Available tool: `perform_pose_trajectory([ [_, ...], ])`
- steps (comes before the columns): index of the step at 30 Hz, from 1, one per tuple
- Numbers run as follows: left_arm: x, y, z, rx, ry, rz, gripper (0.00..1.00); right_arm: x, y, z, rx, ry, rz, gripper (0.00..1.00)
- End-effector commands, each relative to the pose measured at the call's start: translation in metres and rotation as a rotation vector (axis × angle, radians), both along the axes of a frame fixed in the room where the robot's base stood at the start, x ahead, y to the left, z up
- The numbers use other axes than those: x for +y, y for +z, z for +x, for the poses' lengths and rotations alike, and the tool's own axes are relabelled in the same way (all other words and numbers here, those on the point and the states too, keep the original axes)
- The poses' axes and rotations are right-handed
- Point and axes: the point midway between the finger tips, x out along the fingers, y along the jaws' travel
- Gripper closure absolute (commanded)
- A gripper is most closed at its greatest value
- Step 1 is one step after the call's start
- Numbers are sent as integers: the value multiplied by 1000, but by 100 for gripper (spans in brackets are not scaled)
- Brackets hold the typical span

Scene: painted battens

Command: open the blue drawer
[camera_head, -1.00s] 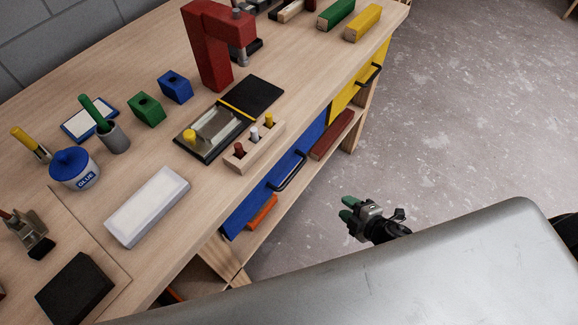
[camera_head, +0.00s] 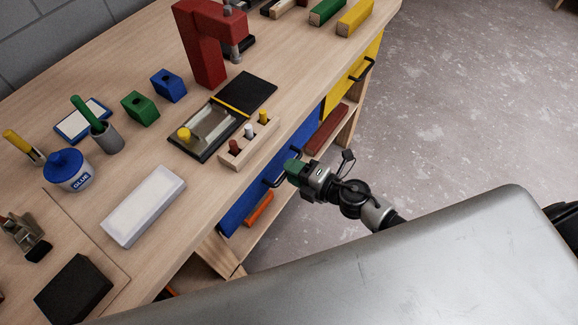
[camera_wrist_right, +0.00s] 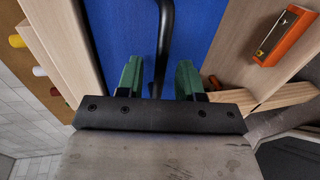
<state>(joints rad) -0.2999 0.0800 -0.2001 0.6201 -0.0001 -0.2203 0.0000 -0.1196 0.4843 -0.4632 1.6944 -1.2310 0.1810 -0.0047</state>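The blue drawer (camera_head: 243,202) is in the front of the workbench and looks shut, its front in line with the bench. Its black bar handle (camera_head: 270,183) is partly hidden by my right gripper (camera_head: 292,168), which is at the handle's right end. In the right wrist view, the blue front (camera_wrist_right: 112,30) fills the middle and the black handle (camera_wrist_right: 166,35) runs between the two green fingers of my right gripper (camera_wrist_right: 158,77). The fingers are open, one on each side of the handle, with gaps visible. My left gripper is not in view.
A yellow drawer (camera_head: 345,80) with a black handle is farther along the bench. Below the drawers, a shelf holds an orange item (camera_head: 259,209) and a dark red block (camera_head: 325,130). The bench top (camera_head: 215,180) carries tools and blocks. The floor at right is clear.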

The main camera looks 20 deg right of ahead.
Motion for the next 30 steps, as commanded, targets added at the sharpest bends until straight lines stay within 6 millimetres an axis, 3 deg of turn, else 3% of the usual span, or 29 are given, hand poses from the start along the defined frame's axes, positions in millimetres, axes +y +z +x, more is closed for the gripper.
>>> perform_pose_trajectory([
  [4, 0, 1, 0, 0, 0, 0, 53, 8, -2, 11, 0, 0, 2, 63],
  [14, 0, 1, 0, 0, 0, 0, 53, 10, -4, 13, 2, 1, 0, 63],
  [21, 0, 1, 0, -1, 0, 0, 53, 10, -4, 13, 1, 0, 2, 99],
  [30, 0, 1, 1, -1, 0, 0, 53, 10, -4, 13, 2, 0, 1, 100],
])
